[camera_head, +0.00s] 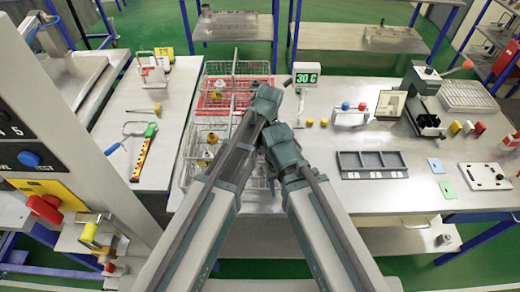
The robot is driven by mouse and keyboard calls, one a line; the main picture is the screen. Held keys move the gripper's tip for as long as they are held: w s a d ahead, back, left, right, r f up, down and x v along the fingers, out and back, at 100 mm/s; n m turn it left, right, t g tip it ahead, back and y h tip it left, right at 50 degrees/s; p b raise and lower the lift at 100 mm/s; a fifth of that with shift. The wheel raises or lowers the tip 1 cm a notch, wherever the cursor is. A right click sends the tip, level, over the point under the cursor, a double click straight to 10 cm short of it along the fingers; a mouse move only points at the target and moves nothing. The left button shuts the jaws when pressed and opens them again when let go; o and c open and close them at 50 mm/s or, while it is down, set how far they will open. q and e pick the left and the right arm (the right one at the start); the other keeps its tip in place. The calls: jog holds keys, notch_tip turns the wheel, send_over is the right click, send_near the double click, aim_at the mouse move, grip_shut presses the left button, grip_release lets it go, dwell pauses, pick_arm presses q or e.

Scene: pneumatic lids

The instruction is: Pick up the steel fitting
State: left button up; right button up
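I cannot pick out the steel fitting with certainty. Wire baskets (190,148) at centre left hold several small brass-coloured pieces, one of them a yellow piece (203,163); the arms hide part of the baskets. My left gripper (284,84) is over the right side of the far basket, beside the small display. Its fingers are too small to show whether they are open or shut. My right arm ends at its dark wrist (283,146), close to the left arm; its fingers are hidden or cannot be made out.
A green-lit display (306,76) reading 30 stands beyond the arms. The right bench holds a grey compartment tray (372,165), a lever press (424,95) and a white plate (484,176). The left bench holds a yellow-red level (145,150). A panelled column stands at far left.

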pick_arm(q)
grip_shut()
dwell(0.3)
